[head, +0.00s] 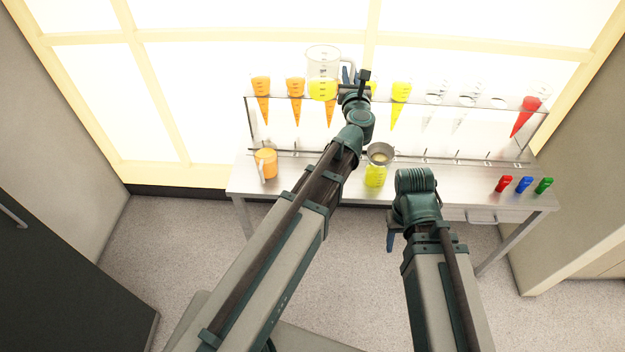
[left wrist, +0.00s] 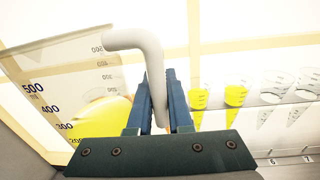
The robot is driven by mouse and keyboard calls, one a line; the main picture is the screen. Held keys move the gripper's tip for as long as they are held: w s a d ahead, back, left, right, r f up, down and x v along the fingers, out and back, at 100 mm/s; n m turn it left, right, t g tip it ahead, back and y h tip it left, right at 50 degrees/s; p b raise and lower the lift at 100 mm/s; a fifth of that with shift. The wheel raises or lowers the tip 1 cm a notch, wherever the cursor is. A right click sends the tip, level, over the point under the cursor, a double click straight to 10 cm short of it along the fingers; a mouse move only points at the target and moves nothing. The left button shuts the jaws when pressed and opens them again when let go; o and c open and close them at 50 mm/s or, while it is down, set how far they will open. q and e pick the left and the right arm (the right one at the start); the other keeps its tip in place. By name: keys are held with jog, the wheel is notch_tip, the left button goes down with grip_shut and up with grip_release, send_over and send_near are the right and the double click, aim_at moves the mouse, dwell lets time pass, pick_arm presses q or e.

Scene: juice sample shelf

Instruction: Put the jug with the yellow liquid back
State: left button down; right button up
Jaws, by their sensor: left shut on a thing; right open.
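The clear jug with yellow liquid (head: 322,88) is held up in front of the bright window, level with the rack's top edge, and looks upright. My left gripper (head: 347,78) is shut on the jug's handle, at the jug's right side. In the left wrist view, the blue fingers (left wrist: 160,102) close around the white handle (left wrist: 153,60), and the jug's scale and yellow liquid (left wrist: 103,115) show at left. Whether the jug's base touches anything is hidden. My right gripper (head: 391,238) hangs low in front of the table, open and empty; its tips are partly hidden.
A clear rack (head: 285,150) holds orange, yellow, empty and red cones (head: 527,115). On the metal table (head: 455,188) stand an orange jug (head: 265,163), a yellow-green beaker (head: 375,176) below a strainer (head: 380,153), and red, blue and green items (head: 524,184). The table's right middle is clear.

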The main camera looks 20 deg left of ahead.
pick_arm(q)
jog(key=s+d+f+n+y+b, duration=0.1)
jog(key=s+f+b, duration=0.2)
jog(key=f+b, duration=1)
jog(key=s+d+f+g+b, duration=0.1)
jog(key=s+f+b, duration=0.3)
jog(key=f+b, duration=0.85)
jog(key=s+d+f+n+y+b, duration=0.1)
jog(key=s+f+b, duration=0.2)
jog(key=f+b, duration=1)
jog(key=x, duration=0.8)
jog(key=f+x, duration=0.1)
jog(key=x, duration=0.4)
jog(key=shift+w+p, duration=0.15)
jog(key=shift+p, duration=0.2)
jog(key=x, duration=0.4)
jog(key=shift+d+r, duration=0.1)
jog(key=shift+w+a+f+m+b, duration=0.1)
jog(key=shift+w+f+m+b, duration=0.05)
jog(key=shift+f+b, duration=0.3)
jog(key=shift+w+a+f+m+b, duration=0.1)
jog(key=shift+w+f+m+b, duration=0.05)
jog(key=shift+f+b, duration=0.3)
jog(key=shift+r, duration=0.1)
jog(key=shift+f, duration=0.2)
jog(key=c, duration=0.8)
grip_release()
jog(key=shift+r, duration=0.1)
jog(key=shift+c, duration=0.2)
